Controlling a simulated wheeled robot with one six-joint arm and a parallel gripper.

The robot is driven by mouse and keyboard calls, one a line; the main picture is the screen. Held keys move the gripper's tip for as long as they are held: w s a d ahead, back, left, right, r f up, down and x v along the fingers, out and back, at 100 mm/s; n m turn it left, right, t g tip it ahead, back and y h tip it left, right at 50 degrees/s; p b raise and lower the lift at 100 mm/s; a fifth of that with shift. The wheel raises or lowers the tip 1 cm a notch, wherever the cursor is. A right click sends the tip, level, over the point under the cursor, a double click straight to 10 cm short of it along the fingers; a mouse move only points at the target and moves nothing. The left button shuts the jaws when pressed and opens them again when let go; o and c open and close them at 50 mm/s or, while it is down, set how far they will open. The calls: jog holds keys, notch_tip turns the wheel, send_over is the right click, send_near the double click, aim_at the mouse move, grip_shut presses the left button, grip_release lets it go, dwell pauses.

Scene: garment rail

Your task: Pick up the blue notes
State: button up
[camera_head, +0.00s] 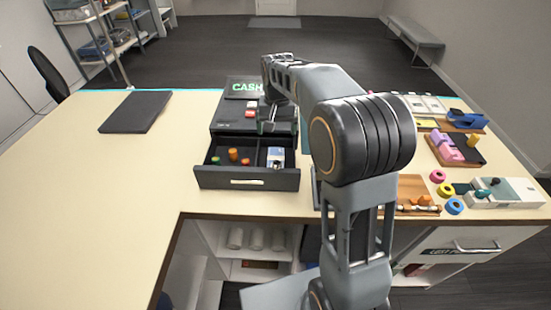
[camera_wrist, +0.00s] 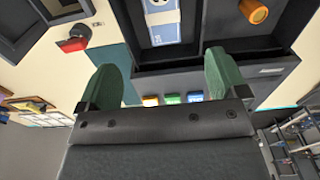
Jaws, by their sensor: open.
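The blue notes (camera_head: 276,153) lie as a banded bundle in the right compartment of the open cash drawer (camera_head: 246,182). In the wrist view the blue notes (camera_wrist: 164,32) show a pale band and lie just beyond my fingertips, roughly in line with the gap. My gripper (camera_head: 267,126) is over the cash register, near the back of the drawer. In the wrist view my gripper (camera_wrist: 163,70) has its two green fingers wide apart with nothing between them. The far end of the notes is cut off by the wrist view's edge.
Orange and green pieces (camera_head: 234,155) lie in the drawer's left compartment, behind a divider. The register (camera_head: 225,117) stands behind. A dark mat (camera_head: 136,111) lies at left. Trays and coloured rings (camera_head: 454,206) crowd the right. The counter's left part (camera_head: 80,190) is clear.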

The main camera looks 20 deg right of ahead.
jog(key=f, duration=0.2)
jog(key=w+f, duration=0.1)
jog(key=f, duration=0.5)
jog(key=shift+w+p, duration=0.3)
jog(key=shift+p, duration=0.05)
jog(key=shift+f+p, duration=0.75)
jog(key=shift+f, duration=2.4)
jog(key=shift+c, duration=0.3)
jog(key=c, duration=1)
jog(key=shift+o, duration=0.2)
notch_tip(320, 180, up, 10)
jog(key=b, duration=0.1)
notch_tip(320, 180, up, 5)
jog(key=p, duration=0.4)
send_over(276, 158)
